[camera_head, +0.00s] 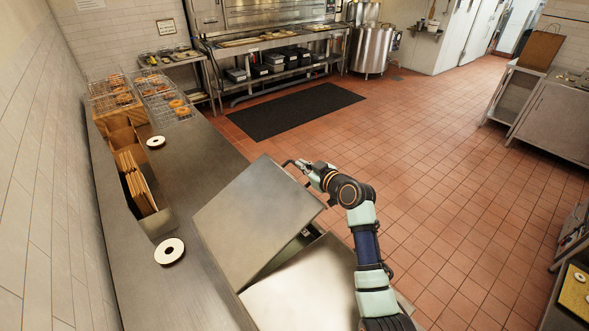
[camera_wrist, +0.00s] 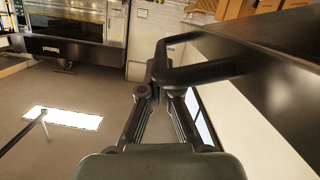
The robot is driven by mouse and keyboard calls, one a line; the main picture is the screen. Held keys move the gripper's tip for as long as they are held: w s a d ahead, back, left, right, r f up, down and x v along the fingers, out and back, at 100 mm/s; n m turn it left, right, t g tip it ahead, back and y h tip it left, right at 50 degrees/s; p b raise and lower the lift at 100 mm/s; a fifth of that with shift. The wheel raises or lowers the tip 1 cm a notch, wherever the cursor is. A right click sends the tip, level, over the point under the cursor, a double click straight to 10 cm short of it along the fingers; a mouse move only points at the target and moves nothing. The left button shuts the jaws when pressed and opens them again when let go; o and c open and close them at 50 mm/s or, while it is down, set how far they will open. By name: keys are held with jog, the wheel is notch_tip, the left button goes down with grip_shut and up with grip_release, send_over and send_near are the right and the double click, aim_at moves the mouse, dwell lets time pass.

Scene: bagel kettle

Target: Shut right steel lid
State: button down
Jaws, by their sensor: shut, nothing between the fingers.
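A raised steel lid (camera_head: 258,215) stands tilted over the counter in the head view, with a dark gap under its right edge. A second flat steel lid (camera_head: 300,290) lies nearer the camera and looks down. The pictures do not settle which is named the right lid. My gripper (camera_head: 297,165) is at the raised lid's far right corner. In the wrist view my gripper (camera_wrist: 155,80) is shut and empty, with its tips close beside a dark bar handle (camera_wrist: 205,72) on the dark lid edge (camera_wrist: 275,65). Whether they touch is unclear.
The steel counter (camera_head: 195,165) carries two white rings (camera_head: 170,251), a wooden board rack (camera_head: 137,185) and wire baskets of bagels (camera_head: 165,98) along the left wall. Open tiled floor (camera_head: 440,160) lies right of my arm. A black mat (camera_head: 293,110) lies beyond.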

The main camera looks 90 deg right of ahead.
notch_tip(320, 180, down, 6)
jog(key=s+d+m+b, duration=0.1)
jog(key=b, duration=0.2)
jog(key=shift+s+d+b, duration=0.2)
jog(key=shift+s+b, duration=0.1)
jog(key=shift+s, duration=0.05)
jog(key=shift+r, duration=0.15)
